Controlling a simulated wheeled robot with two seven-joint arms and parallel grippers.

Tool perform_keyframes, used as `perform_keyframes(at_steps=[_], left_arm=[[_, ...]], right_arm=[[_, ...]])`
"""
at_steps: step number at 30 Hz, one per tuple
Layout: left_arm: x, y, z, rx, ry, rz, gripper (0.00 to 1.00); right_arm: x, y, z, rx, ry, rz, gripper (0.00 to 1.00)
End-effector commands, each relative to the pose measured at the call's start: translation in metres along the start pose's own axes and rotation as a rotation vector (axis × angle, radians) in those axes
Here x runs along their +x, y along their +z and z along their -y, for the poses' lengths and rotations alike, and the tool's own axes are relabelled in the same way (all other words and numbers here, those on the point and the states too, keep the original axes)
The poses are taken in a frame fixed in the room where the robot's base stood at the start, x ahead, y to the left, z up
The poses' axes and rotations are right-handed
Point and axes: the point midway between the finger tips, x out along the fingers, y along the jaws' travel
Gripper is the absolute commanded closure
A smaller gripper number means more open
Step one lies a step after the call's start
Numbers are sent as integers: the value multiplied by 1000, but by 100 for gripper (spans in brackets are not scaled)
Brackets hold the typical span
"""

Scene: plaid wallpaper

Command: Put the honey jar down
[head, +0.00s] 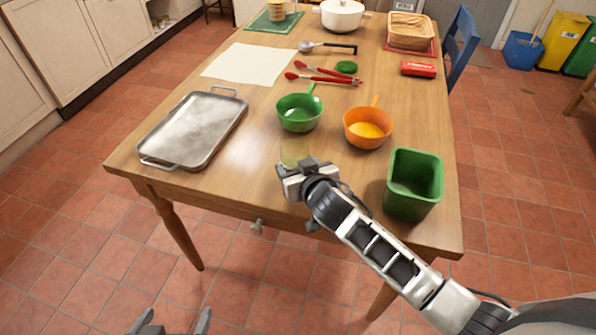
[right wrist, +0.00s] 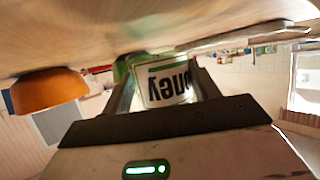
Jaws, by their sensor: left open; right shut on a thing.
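The honey jar (head: 294,152) is a pale, see-through yellowish jar near the front edge of the table, below the green pan. My right gripper (head: 297,166) is shut on it from the front and hides its lower part. In the right wrist view, the jar's white label (right wrist: 167,88) with upside-down "oney" lettering shows between the two fingers. I cannot tell whether its base touches the tabletop. My left gripper (head: 172,322) is open and empty, low in front of the table over the floor.
On the wooden table (head: 240,180), a metal tray (head: 196,128) lies left, a green pan (head: 299,112) and an orange pan (head: 367,127) stand behind the jar, and a green square bin (head: 414,185) stands right. Bare wood lies between tray and jar.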

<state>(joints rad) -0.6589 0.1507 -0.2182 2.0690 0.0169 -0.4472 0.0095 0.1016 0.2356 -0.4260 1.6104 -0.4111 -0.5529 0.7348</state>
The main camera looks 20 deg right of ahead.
Motion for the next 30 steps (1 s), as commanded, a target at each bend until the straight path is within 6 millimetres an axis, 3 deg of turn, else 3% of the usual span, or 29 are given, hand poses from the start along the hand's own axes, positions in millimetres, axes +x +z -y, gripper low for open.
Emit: perform_keyframes(at_steps=[4, 15, 16, 18, 30], left_arm=[[-3, -4, 0, 0, 1, -2, 9], [0, 9, -2, -3, 2, 16, 9], [-2, 8, -2, -4, 3, 17, 9], [-2, 8, -2, -4, 3, 18, 9], [0, 8, -2, -5, 3, 14, 9]], right_arm=[[4, 11, -1, 1, 1, 0, 69], [7, 17, -1, 0, 0, -1, 69], [6, 16, -1, 0, 0, 1, 31], [6, 16, -1, -1, 1, 1, 18], [3, 17, -1, -1, 0, 0, 18]])
